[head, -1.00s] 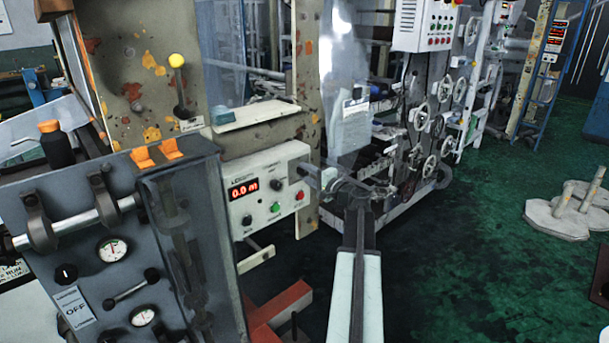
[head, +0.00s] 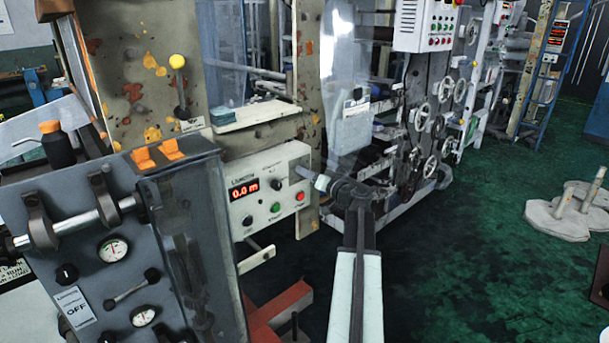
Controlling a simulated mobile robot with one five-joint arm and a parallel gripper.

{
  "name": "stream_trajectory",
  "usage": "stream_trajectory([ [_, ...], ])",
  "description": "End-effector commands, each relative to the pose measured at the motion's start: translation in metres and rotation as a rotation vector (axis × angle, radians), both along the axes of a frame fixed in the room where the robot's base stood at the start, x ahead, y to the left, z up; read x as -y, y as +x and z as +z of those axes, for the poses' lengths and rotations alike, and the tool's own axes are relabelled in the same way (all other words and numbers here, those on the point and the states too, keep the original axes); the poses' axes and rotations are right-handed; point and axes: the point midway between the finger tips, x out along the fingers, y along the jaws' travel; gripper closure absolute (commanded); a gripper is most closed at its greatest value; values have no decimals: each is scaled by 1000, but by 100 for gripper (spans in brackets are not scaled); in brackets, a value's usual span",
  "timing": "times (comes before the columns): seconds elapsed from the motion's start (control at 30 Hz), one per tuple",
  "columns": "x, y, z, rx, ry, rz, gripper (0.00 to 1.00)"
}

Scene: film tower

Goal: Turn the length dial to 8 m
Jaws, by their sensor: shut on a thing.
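A white control panel (head: 262,160) at the middle left carries a red display (head: 244,190) reading 0.0 m. A black knob (head: 276,185) sits right of the display, and another black knob (head: 247,221) sits below it. My gripper (head: 301,171) reaches the panel's upper right from the right. It is shut on what seems to be the length dial, which the fingers hide. I cannot read the dial's setting or its marks.
A grey machine cabinet (head: 185,215) stands close at the left. A yellow-knobbed lever (head: 178,75) is above. The green floor at right is largely open.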

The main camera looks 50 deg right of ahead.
Motion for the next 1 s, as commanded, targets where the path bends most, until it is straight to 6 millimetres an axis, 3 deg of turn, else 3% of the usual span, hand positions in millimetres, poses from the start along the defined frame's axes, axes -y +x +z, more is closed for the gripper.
stream_trajectory([
  [0.5,0,1,2,-26,-423,-2,100],
  [1.0,0,1,1,-39,-581,-2,100],
])
